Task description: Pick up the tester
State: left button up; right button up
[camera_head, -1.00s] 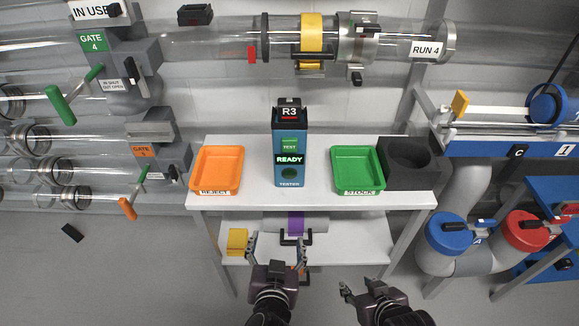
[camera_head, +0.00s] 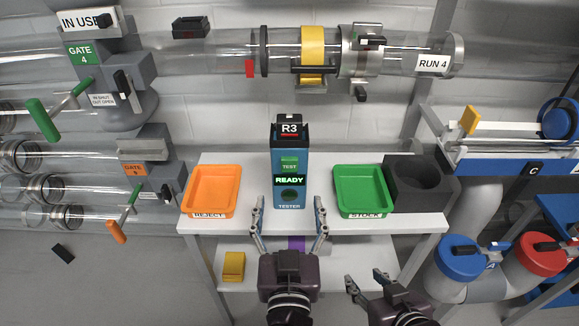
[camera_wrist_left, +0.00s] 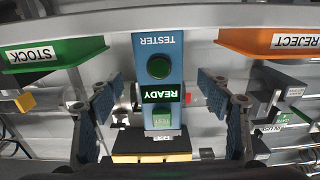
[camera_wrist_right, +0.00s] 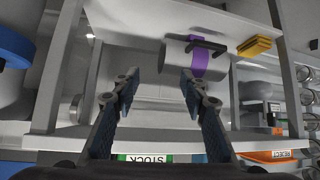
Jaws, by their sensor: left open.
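The tester (camera_head: 289,170) is an upright blue box with a black top marked R3, a lit READY display and TEST label. It stands on the white table between the orange and green trays. My left gripper (camera_head: 289,208) is open in front of it, its fingers spread wider than the box. In the left wrist view the tester (camera_wrist_left: 158,75) appears upside down between the open fingers (camera_wrist_left: 163,105), with no clear contact. My right gripper (camera_head: 364,280) is lower right, open and empty, in front of the table; its spread fingers (camera_wrist_right: 160,85) show in the right wrist view.
The orange REJECT tray (camera_head: 187,205) is left of the tester; the green STOCK tray (camera_head: 338,195) and a dark block with a round hole (camera_head: 440,190) are right. A yellow block (camera_head: 233,265) lies on the lower shelf. A clear tube (camera_head: 215,48) runs behind the table.

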aim_at(289, 189)
pick_arm(q)
jog(key=shift+w+r, duration=0.25)
jog(key=shift+w, duration=1)
jog(key=w, duration=0.4)
jog(key=shift+w+r+p, duration=0.1)
jog(key=shift+w+p, duration=0.05)
jog(key=shift+p, duration=0.2)
jog(key=shift+w, duration=0.25)
pick_arm(e)
jog(key=shift+g+h, duration=0.3)
jog(key=shift+g, duration=0.6)
jog(key=s, duration=0.1)
jog(key=s+d+f, duration=0.1)
jog(key=s+f, duration=0.1)
jog(key=shift+s+d+f, duration=0.15)
jog(key=shift+s+f, duration=0.1)
jog(key=shift+s, duration=0.1)
pick_arm(q)
jog(key=c, duration=1.5)
